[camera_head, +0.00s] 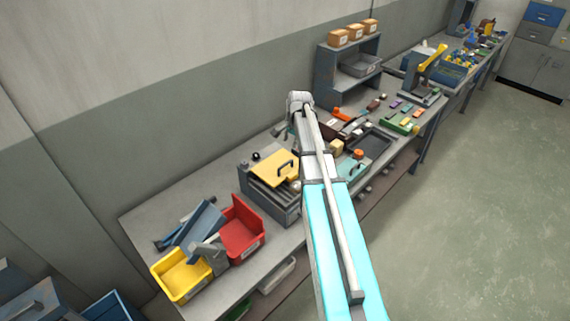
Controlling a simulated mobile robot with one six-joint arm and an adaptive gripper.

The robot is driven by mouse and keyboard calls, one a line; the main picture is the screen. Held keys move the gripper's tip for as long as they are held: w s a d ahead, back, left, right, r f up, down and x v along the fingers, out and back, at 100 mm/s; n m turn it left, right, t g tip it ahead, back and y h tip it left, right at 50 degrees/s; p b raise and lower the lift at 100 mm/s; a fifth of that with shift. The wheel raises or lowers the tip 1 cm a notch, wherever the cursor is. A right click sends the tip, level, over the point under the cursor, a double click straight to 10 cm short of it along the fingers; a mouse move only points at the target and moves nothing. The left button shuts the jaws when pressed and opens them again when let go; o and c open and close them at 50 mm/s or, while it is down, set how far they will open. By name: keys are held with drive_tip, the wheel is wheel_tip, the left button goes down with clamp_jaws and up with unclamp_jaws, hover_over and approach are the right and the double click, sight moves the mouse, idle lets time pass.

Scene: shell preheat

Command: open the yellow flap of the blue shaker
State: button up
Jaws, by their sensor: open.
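Farther right, a slanted yellow piece (432,58) stands up from a blue-grey device (413,72). I cannot tell for sure which of these is the blue shaker with its flap. My arm rises through the middle of the head view and bends at its top, behind the grey unit's right side.
A red bin (241,229) and a yellow bin (181,276) stand at the bench's left end. A teal case (352,168), a dark tray (371,141) and coloured blocks (404,119) lie right of my arm. A shelf (334,82) stands behind. Floor at right is clear.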

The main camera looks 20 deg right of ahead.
sight(285, 164)
drive_tip(key=shift+w+a+f+b, duration=0.15)
drive_tip(key=shift+w+f+b, duration=0.25)
drive_tip(key=shift+f+b, duration=1.75)
drive_tip(key=shift+w+a+f+b, duration=0.15)
drive_tip(key=shift+w+f+b, duration=0.25)
drive_tip(key=shift+f+b, duration=1.7)
drive_tip(key=shift+w+a+f+b, duration=0.15)
drive_tip(key=shift+w+f+b, duration=0.25)
drive_tip(key=shift+f+b, duration=1.7)
drive_tip(key=shift+f, duration=0.1)
clamp_jaws()
